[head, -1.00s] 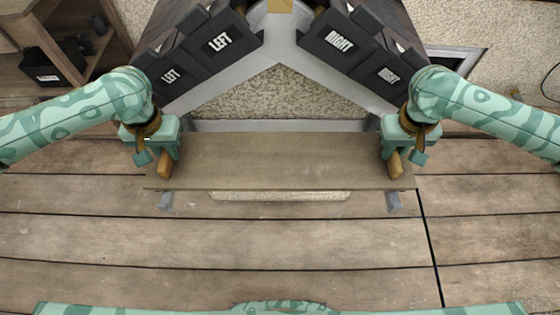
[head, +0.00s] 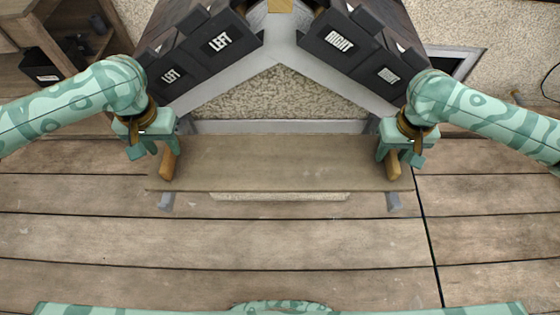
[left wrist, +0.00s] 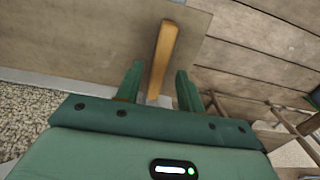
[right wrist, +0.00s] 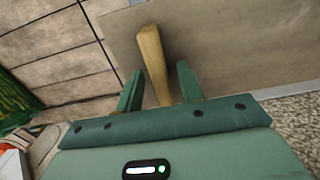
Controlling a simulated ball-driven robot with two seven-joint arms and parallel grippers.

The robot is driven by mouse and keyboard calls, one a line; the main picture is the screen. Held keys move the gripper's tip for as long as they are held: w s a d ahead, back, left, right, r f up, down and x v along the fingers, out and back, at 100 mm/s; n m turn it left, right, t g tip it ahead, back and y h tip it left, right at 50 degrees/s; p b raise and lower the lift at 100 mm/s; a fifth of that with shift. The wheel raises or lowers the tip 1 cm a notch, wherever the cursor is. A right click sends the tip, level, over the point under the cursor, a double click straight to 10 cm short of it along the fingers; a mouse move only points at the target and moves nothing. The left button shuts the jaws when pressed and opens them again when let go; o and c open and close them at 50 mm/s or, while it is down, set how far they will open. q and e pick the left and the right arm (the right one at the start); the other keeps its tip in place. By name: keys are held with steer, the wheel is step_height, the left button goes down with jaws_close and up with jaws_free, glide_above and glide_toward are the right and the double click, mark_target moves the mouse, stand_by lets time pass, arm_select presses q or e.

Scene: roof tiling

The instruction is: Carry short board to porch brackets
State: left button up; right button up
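The short board (head: 280,163) is a flat brown plank lying level across the two grey porch brackets, left (head: 166,201) and right (head: 394,202), whose ends show below its front edge. It has a wooden handle at its left end (head: 168,165) and one at its right end (head: 393,166). My left gripper (head: 155,151) is open at the left handle; in the left wrist view the handle (left wrist: 163,55) stands between the spread fingers with gaps. My right gripper (head: 399,156) is open at the right handle, which also shows between its fingers (right wrist: 153,60) in the right wrist view.
A gabled roof with dark tiles marked LEFT (head: 219,42) and RIGHT (head: 339,43) rises behind the board. A wooden shelf (head: 65,40) stands at the back left. The plank floor (head: 220,240) in front is clear.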

steer(key=shift+r, duration=0.25)
arm_select(q)
step_height(320, 180, up, 9)
steer(key=shift+f, duration=0.15)
arm_select(e)
step_height(320, 180, up, 12)
steer(key=shift+f, duration=0.25)
arm_select(q)
steer(key=shift+s+f, duration=0.1)
steer(key=shift+s, duration=0.05)
arm_select(e)
steer(key=shift+s, duration=0.15)
